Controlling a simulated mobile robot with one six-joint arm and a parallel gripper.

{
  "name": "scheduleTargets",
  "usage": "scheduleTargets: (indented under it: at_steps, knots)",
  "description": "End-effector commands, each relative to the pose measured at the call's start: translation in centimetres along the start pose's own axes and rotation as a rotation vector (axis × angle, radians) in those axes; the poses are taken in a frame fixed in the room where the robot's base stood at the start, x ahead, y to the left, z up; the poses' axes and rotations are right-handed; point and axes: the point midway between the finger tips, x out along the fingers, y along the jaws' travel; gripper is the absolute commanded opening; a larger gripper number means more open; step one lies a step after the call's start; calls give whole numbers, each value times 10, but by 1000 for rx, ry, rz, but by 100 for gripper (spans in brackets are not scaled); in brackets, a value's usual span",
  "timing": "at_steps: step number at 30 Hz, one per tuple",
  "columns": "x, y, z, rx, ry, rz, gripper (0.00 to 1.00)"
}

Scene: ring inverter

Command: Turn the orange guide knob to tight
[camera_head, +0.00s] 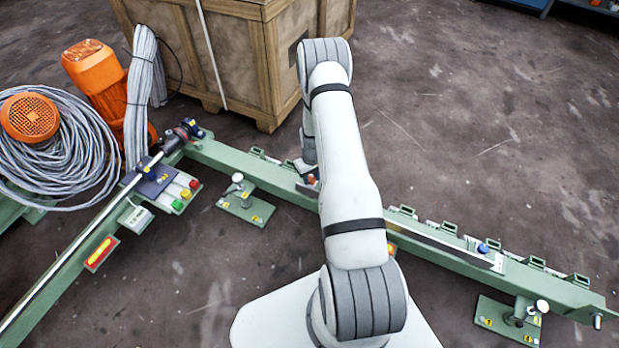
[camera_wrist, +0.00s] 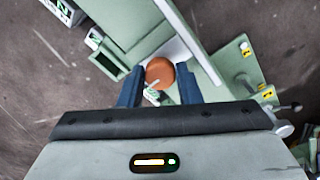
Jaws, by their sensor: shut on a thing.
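The orange guide knob (camera_wrist: 160,72) is round and sits on the green rail, between the two blue fingers of my gripper (camera_wrist: 160,84) in the wrist view. My gripper is shut on the knob. A small pale pointer or mark shows beside the knob, but I cannot read its setting. In the head view, a bit of orange (camera_head: 311,179) shows on the rail by my gripper, whose fingers are mostly hidden behind my arm. The green rail (camera_head: 545,287) runs from the upper left to the lower right.
A blue knob (camera_head: 483,248) is farther right on the rail. A control box with coloured buttons (camera_head: 178,197), coiled grey cable (camera_head: 75,150) and an orange motor (camera_head: 93,68) are at left. A wooden crate (camera_head: 235,50) stands behind. The floor at right is clear.

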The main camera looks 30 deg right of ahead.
Motion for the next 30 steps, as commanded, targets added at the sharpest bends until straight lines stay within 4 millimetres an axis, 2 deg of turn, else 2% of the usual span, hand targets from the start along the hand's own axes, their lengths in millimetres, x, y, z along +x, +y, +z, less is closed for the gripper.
scheduleTargets:
  at_steps: [20, 21, 27, 30]
  knots:
    - [0, 0, -2, 56, 6, 2, 8]
    - [0, 0, -2, 56, 6, 2, 34]
    - [0, 0, -2, 54, 5, 2, 50]
    - [0, -1, -2, 54, 4, 1, 52]
